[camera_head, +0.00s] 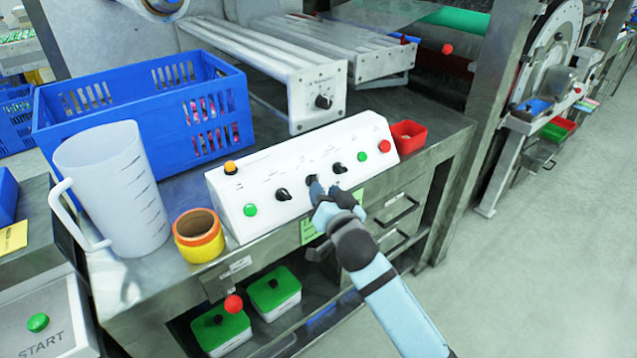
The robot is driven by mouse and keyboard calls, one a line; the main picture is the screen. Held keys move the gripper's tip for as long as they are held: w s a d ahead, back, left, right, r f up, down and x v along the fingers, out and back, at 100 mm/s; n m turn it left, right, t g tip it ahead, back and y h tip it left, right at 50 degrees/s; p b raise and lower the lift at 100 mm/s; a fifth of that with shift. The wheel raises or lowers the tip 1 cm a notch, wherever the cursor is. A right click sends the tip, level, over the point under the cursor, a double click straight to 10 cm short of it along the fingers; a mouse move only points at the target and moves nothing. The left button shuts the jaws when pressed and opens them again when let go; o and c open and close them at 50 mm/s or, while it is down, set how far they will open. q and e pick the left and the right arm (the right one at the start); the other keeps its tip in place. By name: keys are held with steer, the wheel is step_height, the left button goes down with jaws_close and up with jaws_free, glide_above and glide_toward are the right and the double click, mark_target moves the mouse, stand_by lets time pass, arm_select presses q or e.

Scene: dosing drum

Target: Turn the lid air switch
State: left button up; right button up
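A white sloped control panel (262,180) stands on the metal bench. It carries black rotary switches: one left of centre (283,195), one at the right (339,168), and one in the middle (312,181) partly hidden by my gripper. The small labels are too blurred to read, so I cannot tell which is the lid air switch. My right gripper (318,190) reaches in from the lower right, its fingertips at the middle switch. I cannot tell whether the fingers are closed on it or only beside it. My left gripper is out of view.
The panel also has green buttons, a red button (384,146) and an orange one (231,167). A red tray (408,135) stands right of it. Tape rolls (199,236), a white jug (112,190) and a blue crate (150,115) stand left. Drawers are below.

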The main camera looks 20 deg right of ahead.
steer(key=shift+w, duration=2.2)
steer(key=shift+c, duration=0.2)
jaws_close()
